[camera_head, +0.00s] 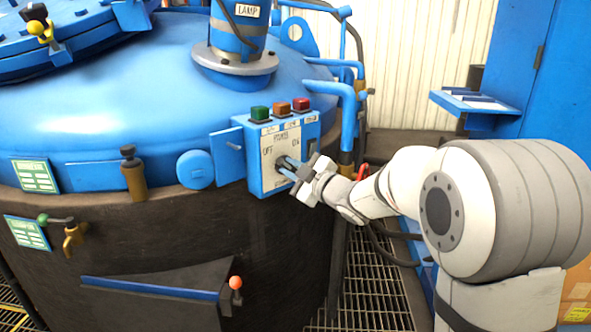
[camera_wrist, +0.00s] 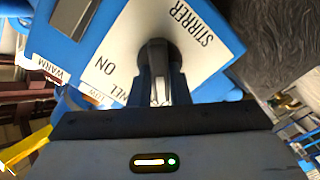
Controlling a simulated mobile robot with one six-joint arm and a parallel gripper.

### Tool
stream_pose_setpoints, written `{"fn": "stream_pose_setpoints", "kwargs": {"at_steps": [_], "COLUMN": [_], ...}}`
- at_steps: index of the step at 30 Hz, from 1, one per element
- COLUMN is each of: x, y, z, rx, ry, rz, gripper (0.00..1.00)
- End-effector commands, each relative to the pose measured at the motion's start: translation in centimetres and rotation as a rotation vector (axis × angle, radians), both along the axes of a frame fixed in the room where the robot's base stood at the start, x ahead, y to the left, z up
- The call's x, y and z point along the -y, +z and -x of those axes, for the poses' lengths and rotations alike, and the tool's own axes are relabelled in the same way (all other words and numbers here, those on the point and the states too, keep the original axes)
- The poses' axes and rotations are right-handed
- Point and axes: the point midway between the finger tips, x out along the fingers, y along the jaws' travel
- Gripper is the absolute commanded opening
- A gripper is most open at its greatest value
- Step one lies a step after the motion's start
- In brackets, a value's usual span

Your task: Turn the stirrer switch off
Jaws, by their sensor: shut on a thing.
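The stirrer switch is a dark rotary knob (camera_wrist: 158,52) on a white plate lettered "STIRRER" and "ON" in the wrist view. It sits on the front of a blue control box (camera_head: 256,182) in the head view, below the words "OFF" and "ON". My gripper (camera_head: 288,170) reaches the box from the right and is shut on the knob. The gripper's fingers (camera_wrist: 160,88) show around the knob in the wrist view. The fingers hide much of the knob, so its exact pointing direction is hard to tell.
Green, orange and red buttons (camera_head: 281,108) top the box. The box is fixed to a large blue and dark furnace vessel (camera_head: 110,110). Blue pipes (camera_head: 347,90) rise close behind the box on the right. A blue shelf (camera_head: 475,103) stands at the right. Grating (camera_head: 370,295) covers the floor.

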Motion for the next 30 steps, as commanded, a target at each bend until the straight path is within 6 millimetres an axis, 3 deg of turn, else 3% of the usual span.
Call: {"fn": "stream_pose_setpoints", "kwargs": {"at_steps": [9,19,30], "x": [0.0,0.7,4.8], "y": [0.0,0.1,0.1], "z": [-0.1,0.5,4.7], "rx": [0.0,0.0,-0.001], "ry": [-0.001,-0.004,-0.004], "rz": [0.0,0.0,0.001], "gripper": [0.38,0.38,0.38]}}
